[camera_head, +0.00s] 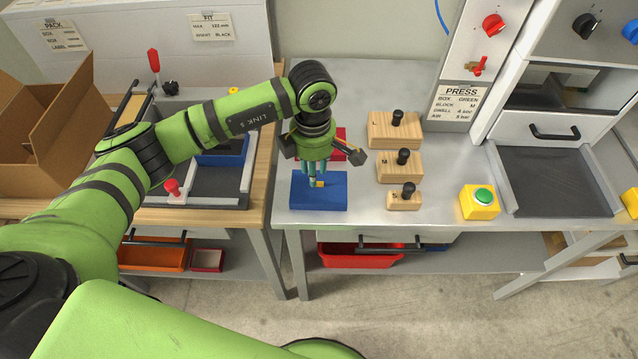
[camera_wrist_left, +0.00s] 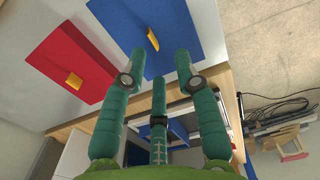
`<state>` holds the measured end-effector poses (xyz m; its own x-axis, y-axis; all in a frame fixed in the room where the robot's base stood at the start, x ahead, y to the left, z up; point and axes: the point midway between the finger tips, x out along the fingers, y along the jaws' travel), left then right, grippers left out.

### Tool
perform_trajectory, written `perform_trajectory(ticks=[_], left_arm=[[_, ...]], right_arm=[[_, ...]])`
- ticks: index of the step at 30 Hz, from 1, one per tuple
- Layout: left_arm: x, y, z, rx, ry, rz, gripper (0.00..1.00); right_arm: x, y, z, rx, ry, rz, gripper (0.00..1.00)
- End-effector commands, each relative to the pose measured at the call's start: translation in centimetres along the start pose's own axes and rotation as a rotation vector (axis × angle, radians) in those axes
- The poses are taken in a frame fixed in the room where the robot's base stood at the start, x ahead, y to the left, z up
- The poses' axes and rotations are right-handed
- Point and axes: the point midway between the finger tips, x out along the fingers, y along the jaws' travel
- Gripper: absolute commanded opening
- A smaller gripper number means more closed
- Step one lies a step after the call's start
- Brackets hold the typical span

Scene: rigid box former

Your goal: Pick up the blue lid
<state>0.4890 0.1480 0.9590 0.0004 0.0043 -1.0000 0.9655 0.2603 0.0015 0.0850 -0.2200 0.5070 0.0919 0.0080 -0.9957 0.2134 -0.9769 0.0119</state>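The blue lid (camera_head: 333,196) lies flat near the left front edge of the grey bench and has a small yellow tab on top. It also shows at the top of the left wrist view (camera_wrist_left: 190,25), with its tab (camera_wrist_left: 153,39) just beyond my fingertips. My left gripper (camera_head: 314,178) points down over the lid, close to the tab. In the left wrist view my left gripper (camera_wrist_left: 160,62) has its teal fingers spread, with nothing held between them. Whether a fingertip touches the lid cannot be told. My right gripper is not in view.
A red lid (camera_head: 340,136) with a yellow tab lies just behind the blue one. Wooden blocks with black knobs (camera_head: 400,166) stand to the right, then a yellow box with a green button (camera_head: 479,202). A wooden table (camera_head: 262,150) with a fixture adjoins at left.

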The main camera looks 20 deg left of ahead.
Motion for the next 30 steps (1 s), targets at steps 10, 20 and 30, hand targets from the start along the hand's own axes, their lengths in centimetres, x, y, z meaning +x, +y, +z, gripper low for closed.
perform_trajectory(ticks=[10,20,30], left_arm=[[4.2,0.2,0.0,0.001,-0.002,-0.002,0.31],[4.4,0.3,0.0,0.001,-0.004,-0.001,0.00],[4.3,0.3,0.0,0.001,-0.004,-0.001,0.00]], right_arm=[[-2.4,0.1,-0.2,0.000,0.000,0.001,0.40],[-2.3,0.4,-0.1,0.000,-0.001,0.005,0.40],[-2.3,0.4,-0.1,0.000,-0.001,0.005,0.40]])
